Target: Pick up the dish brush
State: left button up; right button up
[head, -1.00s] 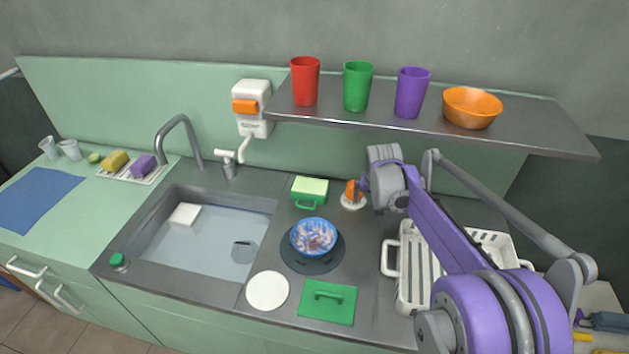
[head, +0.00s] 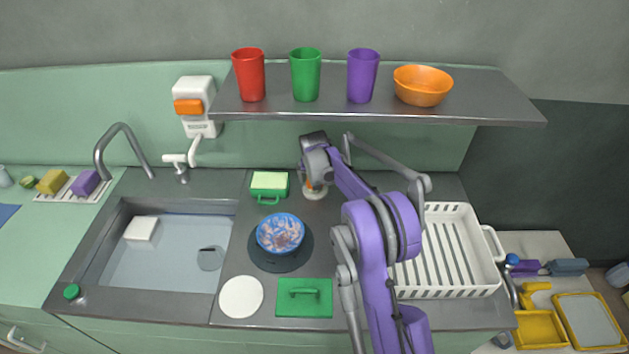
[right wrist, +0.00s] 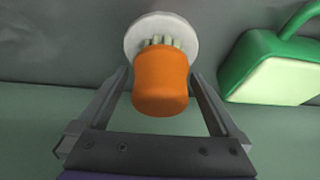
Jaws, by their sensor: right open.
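The dish brush shows in the right wrist view as a rounded orange handle (right wrist: 161,82) with pale bristles (right wrist: 160,42) beyond it. It stands at a round white holder (right wrist: 134,29). In the head view its orange part is mostly hidden by my right arm, above the white holder (head: 314,192). My right gripper (right wrist: 160,75) is open, with one finger on each side of the orange handle. I see gaps between the fingers and the handle. My left gripper is not in view.
A green holder with a light green sponge (head: 269,181) stands just left of the brush. A blue bowl (head: 280,233) sits in front on a dark round plate. A white dish rack (head: 446,250) is to the right. The shelf (head: 480,100) hangs above and behind.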

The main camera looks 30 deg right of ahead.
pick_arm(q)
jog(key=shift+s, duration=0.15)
pick_arm(e)
jog(key=shift+s, duration=0.1)
jog(key=shift+c, duration=0.3)
jog(key=c, duration=1.3)
